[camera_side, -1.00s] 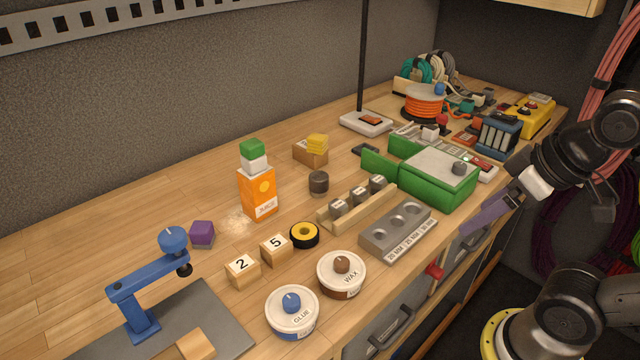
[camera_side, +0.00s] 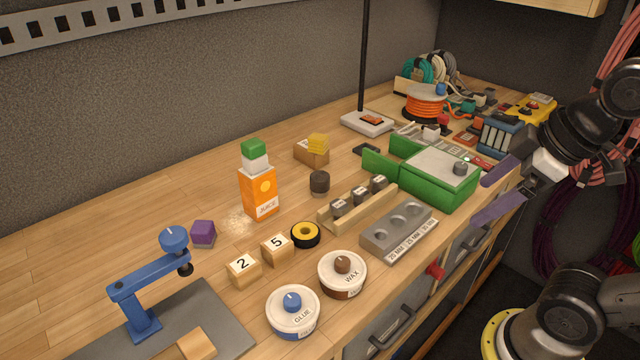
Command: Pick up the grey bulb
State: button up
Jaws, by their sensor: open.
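My gripper (camera_side: 481,203) is at the right, beside the front edge of the bench. Its two purple fingers are apart, point left and hold nothing. A small grey rounded piece (camera_side: 460,168) sits on the pale lid of the green box (camera_side: 437,192), just left of and above the fingers. Another small grey piece (camera_side: 491,96) stands at the far back right. I cannot tell for sure which of these is the grey bulb. The gripper touches neither.
A grey block with round wells (camera_side: 372,240) and a wooden rack (camera_side: 330,223) stand left of the green box. An orange cord spool (camera_side: 424,106), a blue battery-like block (camera_side: 499,136) and a yellow box (camera_side: 536,106) stand behind. The wooden bench (camera_side: 100,210) is clear at left.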

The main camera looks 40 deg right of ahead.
jog(key=w+r+n+g, duration=0.1)
jog(key=w+r+n, duration=0.5)
jog(key=w+r, duration=0.3)
jog(key=n+g, duration=0.4)
jog(key=n, duration=0.3)
send_over(320, 175)
notch_tip(320, 175, down, 18)
jog(key=shift+a+f, duration=0.1)
jog(key=shift+s+f, duration=0.1)
jog(key=shift+f, duration=3.15)
grip_shut()
